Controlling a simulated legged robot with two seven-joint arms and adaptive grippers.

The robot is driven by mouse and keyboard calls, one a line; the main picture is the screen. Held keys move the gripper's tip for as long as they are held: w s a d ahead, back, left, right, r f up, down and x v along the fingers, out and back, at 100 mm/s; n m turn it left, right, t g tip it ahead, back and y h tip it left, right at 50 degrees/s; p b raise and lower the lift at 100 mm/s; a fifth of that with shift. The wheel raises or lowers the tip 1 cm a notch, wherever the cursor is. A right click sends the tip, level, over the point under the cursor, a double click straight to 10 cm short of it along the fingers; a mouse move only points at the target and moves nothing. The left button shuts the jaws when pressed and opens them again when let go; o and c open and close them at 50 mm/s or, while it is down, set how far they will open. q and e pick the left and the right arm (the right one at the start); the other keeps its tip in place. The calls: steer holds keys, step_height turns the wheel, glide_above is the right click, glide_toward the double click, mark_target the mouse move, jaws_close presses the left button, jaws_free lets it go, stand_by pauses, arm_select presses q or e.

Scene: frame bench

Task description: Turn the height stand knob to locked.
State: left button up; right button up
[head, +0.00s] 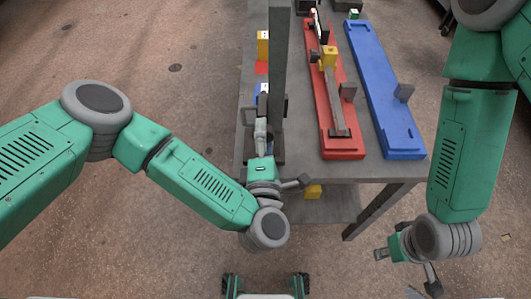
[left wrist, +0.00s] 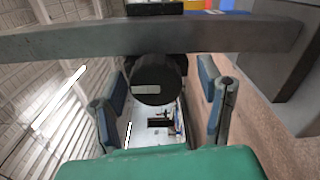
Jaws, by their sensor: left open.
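The height stand is a grey upright post (head: 278,70) at the left edge of the bench. Its knob (left wrist: 158,82) is a dark round disc with a pale, nearly level bar on its face, below a grey beam in the left wrist view. My left gripper (head: 262,130) is close to the post's foot. In the left wrist view its blue-padded fingers (left wrist: 162,90) stand apart, one on each side of the knob, with gaps showing. The knob is hard to make out in the head view. My right gripper (head: 388,253) hangs off the bench at lower right; its fingers are unclear.
The grey bench (head: 375,172) holds a red tray (head: 341,145) with a yellow block (head: 328,57) and bar, and a blue tray (head: 385,100). Another yellow block (head: 263,45) stands left of the post. Open floor lies left.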

arm_select(q)
steer(key=s, duration=1.1)
steer(key=shift+s, duration=0.35)
steer(key=shift+a, duration=0.15)
steer(key=shift+f, duration=0.1)
